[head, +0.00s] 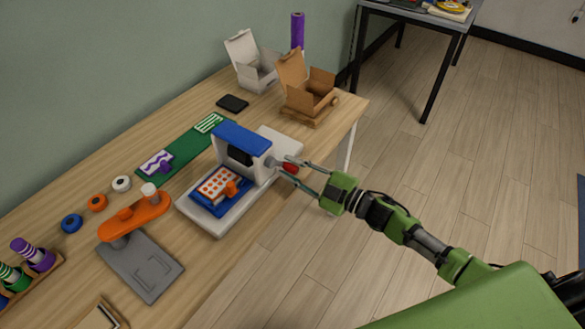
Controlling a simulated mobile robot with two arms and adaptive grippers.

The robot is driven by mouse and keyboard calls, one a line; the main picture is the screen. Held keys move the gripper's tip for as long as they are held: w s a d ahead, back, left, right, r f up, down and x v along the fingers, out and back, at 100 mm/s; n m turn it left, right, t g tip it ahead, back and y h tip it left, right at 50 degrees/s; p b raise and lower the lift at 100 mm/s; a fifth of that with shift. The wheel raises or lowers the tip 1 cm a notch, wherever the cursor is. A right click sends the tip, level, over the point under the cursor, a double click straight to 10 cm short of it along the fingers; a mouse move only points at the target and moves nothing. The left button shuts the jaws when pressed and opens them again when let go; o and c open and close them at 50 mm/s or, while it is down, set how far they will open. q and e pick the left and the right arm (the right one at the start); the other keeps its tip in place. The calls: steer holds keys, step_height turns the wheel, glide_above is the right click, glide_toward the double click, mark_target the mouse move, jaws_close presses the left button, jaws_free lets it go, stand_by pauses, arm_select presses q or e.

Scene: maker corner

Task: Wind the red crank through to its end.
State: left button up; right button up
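The red crank handle (291,168) sticks out from the right side of a small press with a blue top (243,136) and a white base (208,222). A grey hub (271,162) joins the crank to the press. My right gripper (284,166) reaches in from the right with its two fingers apart, one on each side of the red handle. Whether either finger touches the handle is too small to tell. A blue tray (207,202) with an orange-dotted card (214,183) and an orange knob (231,188) sits at the front of the press. My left gripper is not in view.
On the wooden table stand an orange-and-grey tool (140,266), tape rolls (71,223), a green mat (187,149), a black pad (232,103) and open white (257,72) and brown (312,90) boxes.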

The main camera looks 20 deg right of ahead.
jaws_close()
